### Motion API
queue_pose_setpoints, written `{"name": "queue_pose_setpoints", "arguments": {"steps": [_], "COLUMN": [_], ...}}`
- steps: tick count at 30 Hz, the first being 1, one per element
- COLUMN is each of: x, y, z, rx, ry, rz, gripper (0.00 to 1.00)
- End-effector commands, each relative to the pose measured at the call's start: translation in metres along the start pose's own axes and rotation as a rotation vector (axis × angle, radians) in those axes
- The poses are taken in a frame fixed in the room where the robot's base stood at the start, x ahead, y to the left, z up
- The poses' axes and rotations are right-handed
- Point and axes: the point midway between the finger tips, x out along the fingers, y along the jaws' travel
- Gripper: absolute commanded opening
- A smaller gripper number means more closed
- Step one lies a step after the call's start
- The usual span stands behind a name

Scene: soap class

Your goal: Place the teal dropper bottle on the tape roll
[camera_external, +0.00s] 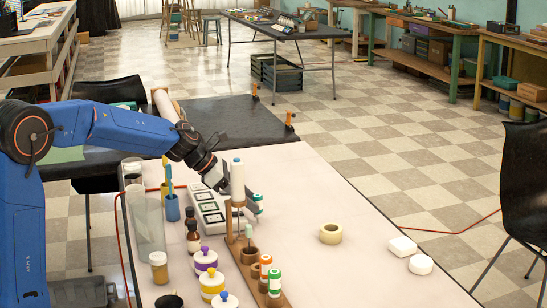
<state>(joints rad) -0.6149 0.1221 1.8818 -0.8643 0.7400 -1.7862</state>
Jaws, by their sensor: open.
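The cream tape roll (331,239) lies flat on the white table, right of the wooden rack. A small teal-capped bottle (258,204) shows partly behind my gripper; it looks like the teal dropper bottle. My gripper (243,203) is open and reaches down beside it, above the far end of the rack.
The wooden rack (240,265) holds several items, including an orange-capped bottle (265,265) and a green-capped bottle (274,283). Jars (212,284) and dark bottles (193,238) crowd its left. Two white pieces (402,246) (421,265) lie right of the tape. The table around the tape is clear.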

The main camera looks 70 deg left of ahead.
Motion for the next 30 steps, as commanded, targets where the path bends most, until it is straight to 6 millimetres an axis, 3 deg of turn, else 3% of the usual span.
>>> {"name": "queue_pose_setpoints", "arguments": {"steps": [6, 14, 20, 30], "x": [0.030, 0.035, 0.034, 0.032], "y": [-0.002, -0.002, -0.002, -0.002], "z": [0.001, 0.001, 0.001, 0.004], "rx": [-0.001, 0.000, -0.001, 0.000], "ry": [0.000, -0.002, -0.002, -0.002], "rz": [-0.003, 0.000, 0.000, 0.000], "gripper": [0.44, 0.44, 0.01, 0.00]}}
